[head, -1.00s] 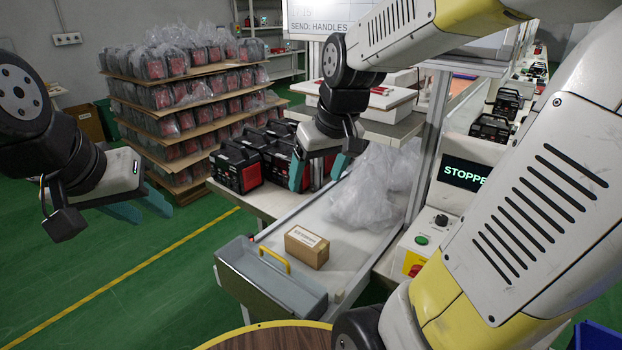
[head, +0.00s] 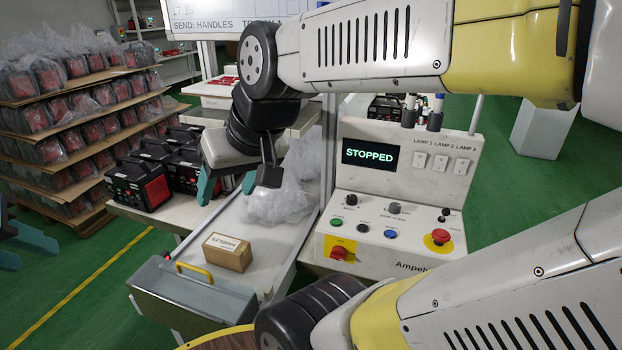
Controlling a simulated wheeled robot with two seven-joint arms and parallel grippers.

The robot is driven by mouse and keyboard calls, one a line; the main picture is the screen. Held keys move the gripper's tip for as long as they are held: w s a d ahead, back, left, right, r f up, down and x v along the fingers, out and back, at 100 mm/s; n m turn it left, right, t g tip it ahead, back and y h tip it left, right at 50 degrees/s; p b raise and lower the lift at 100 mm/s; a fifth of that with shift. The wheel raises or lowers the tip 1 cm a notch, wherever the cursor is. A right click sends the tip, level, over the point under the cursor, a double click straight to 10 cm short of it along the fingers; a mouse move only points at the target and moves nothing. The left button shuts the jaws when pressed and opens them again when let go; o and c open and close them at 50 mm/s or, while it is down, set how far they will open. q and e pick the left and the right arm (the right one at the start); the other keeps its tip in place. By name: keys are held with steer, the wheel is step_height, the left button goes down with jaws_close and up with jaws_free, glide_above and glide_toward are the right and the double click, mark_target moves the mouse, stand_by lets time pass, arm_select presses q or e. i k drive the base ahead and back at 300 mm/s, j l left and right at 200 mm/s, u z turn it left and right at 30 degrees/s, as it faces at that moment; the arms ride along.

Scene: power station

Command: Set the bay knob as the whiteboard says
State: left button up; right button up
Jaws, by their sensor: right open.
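The whiteboard (head: 215,12) hangs at the top. My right gripper (head: 228,186) is open and empty above the belt, left of the panel. My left gripper (head: 18,250) is cut by the left edge, fingers apart and empty, far from the panel.
The screen (head: 370,154) reads "STOPPED". Lamp switches (head: 441,162), a red emergency button (head: 438,238), a green button (head: 337,222) and a red switch (head: 339,253) are on the panel. A carton (head: 228,254) lies on the belt.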

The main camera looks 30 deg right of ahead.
mark_target(395, 208)
steer(key=z, duration=2)
